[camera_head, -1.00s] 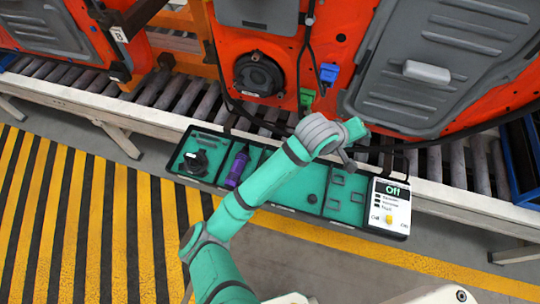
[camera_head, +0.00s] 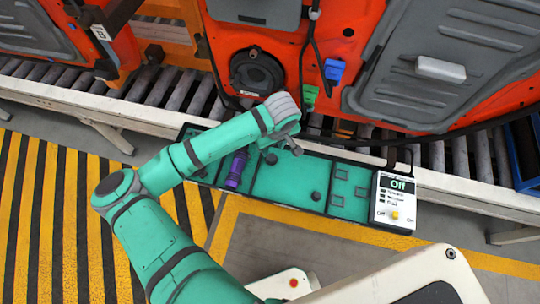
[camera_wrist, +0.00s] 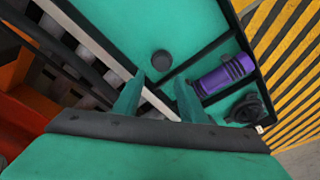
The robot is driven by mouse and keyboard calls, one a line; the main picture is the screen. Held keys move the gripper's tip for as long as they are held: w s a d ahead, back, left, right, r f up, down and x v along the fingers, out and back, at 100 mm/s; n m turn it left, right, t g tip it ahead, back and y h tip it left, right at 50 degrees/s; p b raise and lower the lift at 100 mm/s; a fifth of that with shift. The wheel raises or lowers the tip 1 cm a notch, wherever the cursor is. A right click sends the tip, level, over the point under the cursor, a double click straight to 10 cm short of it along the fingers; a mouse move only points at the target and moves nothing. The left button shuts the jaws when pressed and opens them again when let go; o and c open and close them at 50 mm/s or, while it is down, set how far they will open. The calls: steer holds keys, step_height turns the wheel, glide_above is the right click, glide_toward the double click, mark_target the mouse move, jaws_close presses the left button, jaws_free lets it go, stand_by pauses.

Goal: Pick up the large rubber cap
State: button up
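A round black cap (camera_head: 271,158), which I take for the large rubber cap, lies in the green tray near its back edge, beside the purple bottle's compartment. In the wrist view the dark round cap (camera_wrist: 161,60) lies beyond my fingertips, with nothing touching it. A smaller black round piece (camera_head: 316,196) lies further right in the same green area. My gripper (camera_wrist: 158,92) is open and empty, its two fingers apart. In the head view my gripper (camera_head: 296,148) is partly hidden by my wrist and hangs over the tray's back edge.
A purple bottle (camera_head: 236,169) lies left of the cap; a black fitting (camera_wrist: 245,108) lies beside it in the wrist view. Dark dividers split the tray. A control box (camera_head: 396,199) reading Off stands at the right end. The orange door (camera_head: 270,30) is close behind.

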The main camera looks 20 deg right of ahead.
mark_target(271, 157)
steer(key=shift+s+f, duration=0.15)
steer(key=shift+f, duration=0.55)
steer(key=shift+s+f, duration=0.1)
steer(key=shift+f, duration=0.6)
steer(key=shift+w+a+f, duration=0.1)
steer(key=shift+w+f, duration=0.1)
steer(key=shift+f, duration=0.85)
steer(key=shift+w+a+f, duration=0.1)
steer(key=shift+w+f, duration=0.05)
steer(key=shift+f, duration=0.9)
jaws_close()
steer(key=shift+r, duration=0.1)
steer(key=shift+d+r, duration=0.1)
steer(key=shift+r, duration=0.35)
step_height(271, 157, up, 2)
steer(key=shift+r, duration=0.15)
steer(key=s+d+r, duration=0.1)
steer(key=s+r, duration=0.8)
steer(key=s, duration=0.5)
steer(key=shift+d+r, duration=0.35)
steer(key=shift+d, duration=0.05)
